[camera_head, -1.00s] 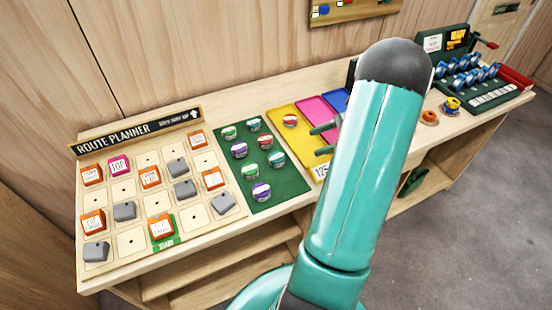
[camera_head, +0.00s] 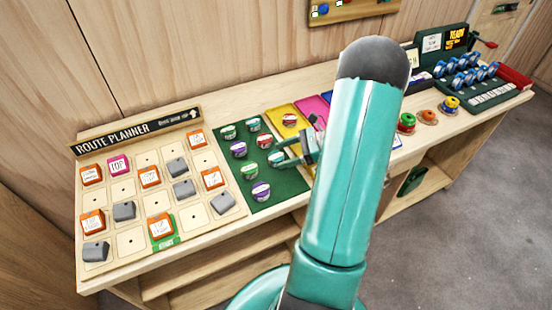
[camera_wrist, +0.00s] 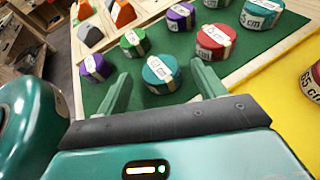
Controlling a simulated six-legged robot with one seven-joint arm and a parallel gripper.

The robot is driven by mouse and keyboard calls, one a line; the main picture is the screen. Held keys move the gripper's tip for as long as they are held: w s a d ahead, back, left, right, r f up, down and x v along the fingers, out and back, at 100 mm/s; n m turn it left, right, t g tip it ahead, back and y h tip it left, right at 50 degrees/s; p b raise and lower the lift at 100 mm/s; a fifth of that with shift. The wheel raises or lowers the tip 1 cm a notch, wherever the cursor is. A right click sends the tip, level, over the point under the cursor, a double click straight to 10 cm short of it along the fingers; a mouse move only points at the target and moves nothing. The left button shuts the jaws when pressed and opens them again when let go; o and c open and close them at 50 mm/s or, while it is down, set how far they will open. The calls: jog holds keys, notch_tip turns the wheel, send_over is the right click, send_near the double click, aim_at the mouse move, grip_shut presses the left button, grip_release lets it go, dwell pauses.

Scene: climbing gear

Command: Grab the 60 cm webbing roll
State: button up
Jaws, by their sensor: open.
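Several webbing rolls with white labels stand on a green mat (camera_head: 287,187). My gripper (camera_wrist: 163,88) is open, and a teal roll (camera_wrist: 162,73) lies just ahead, between its fingers in the picture. A red roll (camera_wrist: 214,42) stands beyond it on the right, a green roll (camera_wrist: 133,42) on the left. A purple roll (camera_wrist: 95,67) is at the far left, another teal roll (camera_wrist: 262,14) at the top right. I cannot tell for sure which label reads 60 cm. In the head view my gripper (camera_head: 279,157) is over the mat's right side, partly hidden by my arm.
A yellow tray (camera_head: 277,114) holding a red roll (camera_head: 289,120) adjoins the mat on the right. The route planner board (camera_head: 131,241) with blocks is on the left. Coloured rings (camera_head: 429,116) and a green rack of blue pieces (camera_head: 497,97) stand at the right.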

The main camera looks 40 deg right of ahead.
jog(key=shift+x, duration=0.95)
jog(key=c, duration=1.1)
jog(key=shift+r, duration=0.1)
jog(key=shift+r, duration=0.55)
jog(key=s+a+r, duration=0.2)
jog(key=s+r, duration=0.1)
jog(key=s+a+r, duration=0.3)
jog(key=s+r, duration=0.1)
jog(key=s+a+r, duration=0.2)
jog(key=s+r, duration=0.2)
jog(key=shift+s+a+r, duration=0.25)
jog(key=shift+a, duration=0.1)
